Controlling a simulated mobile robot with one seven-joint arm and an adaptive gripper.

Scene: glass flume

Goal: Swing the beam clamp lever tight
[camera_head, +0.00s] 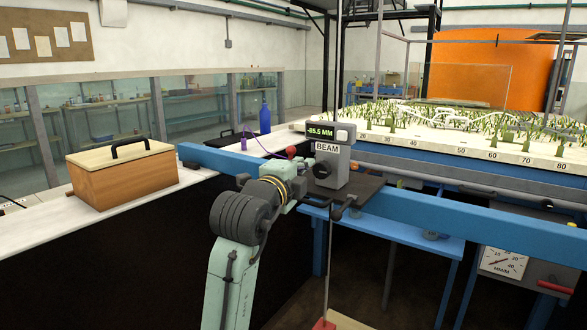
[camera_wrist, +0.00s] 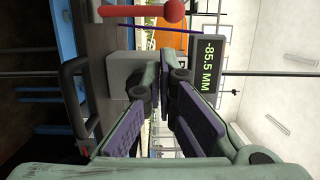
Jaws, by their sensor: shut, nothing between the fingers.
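The carriage (camera_head: 332,165) marked BEAM stands on the blue beam (camera_head: 420,212); its display reads -85.5 MM. A red ball knob (camera_head: 291,151) shows at the carriage's left side, and at the top of the wrist view (camera_wrist: 172,12) on a short reddish stem. A black bent lever (camera_head: 346,207) projects at the carriage's front right; I cannot tell which is the clamp lever. My gripper (camera_wrist: 164,75) is shut and empty in front of the carriage, apart from the red knob. In the head view my gripper (camera_head: 300,172) is partly hidden by my wrist.
A wooden box (camera_head: 122,174) with a black handle sits on the white ledge at left. A blue bottle (camera_head: 265,118) stands behind the beam. The planted flume bed (camera_head: 470,135) lies at right. A dial gauge (camera_head: 505,262) hangs at lower right.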

